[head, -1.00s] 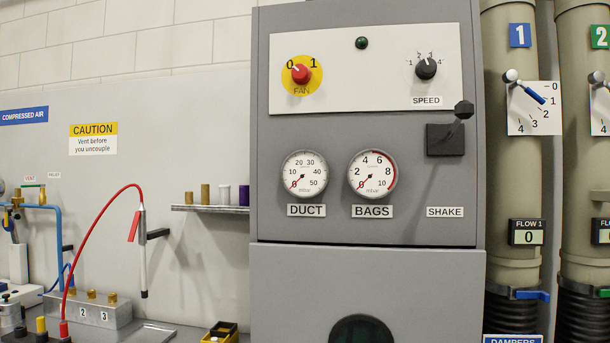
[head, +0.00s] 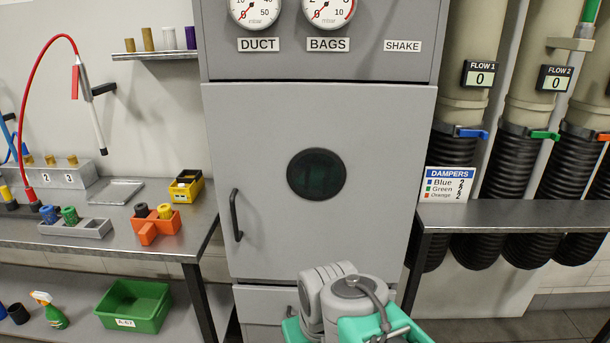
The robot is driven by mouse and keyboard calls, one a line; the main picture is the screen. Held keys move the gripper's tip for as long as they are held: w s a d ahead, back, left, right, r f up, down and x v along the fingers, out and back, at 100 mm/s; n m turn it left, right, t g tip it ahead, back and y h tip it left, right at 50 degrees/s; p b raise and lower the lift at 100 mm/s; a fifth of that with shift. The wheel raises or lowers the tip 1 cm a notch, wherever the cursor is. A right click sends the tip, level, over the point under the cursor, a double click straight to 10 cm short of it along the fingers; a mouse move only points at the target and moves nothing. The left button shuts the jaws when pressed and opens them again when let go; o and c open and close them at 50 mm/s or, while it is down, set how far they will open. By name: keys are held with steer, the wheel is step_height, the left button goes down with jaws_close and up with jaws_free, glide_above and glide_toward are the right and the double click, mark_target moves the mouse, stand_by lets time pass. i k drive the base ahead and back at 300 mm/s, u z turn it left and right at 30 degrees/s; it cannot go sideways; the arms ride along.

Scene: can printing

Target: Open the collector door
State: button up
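The collector door (head: 270,200) is a large grey panel on the front of the grey cabinet, in the middle of the head view. It looks shut, flush in its frame. It has a round dark window (head: 316,174) and a dark vertical bar handle (head: 235,215) near its left edge. My arm shows at the bottom centre, grey with green parts, in front of the lower part of the cabinet. My gripper cannot be made out in this view. Nothing touches the handle.
A steel bench (head: 150,242) with an orange holder (head: 155,224) and yellow box (head: 186,187) stands left of the door. A green bin (head: 134,306) sits on its lower shelf. Another steel table (head: 520,213) stands to the right, before black hoses. Floor shows at lower right.

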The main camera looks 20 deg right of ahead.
mark_target(307, 175)
steer(key=u, duration=0.4)
steer(key=k, duration=0.55)
steer(key=u, duration=1.5)
steer(key=i, duration=0.7)
steer(key=u, duration=0.05)
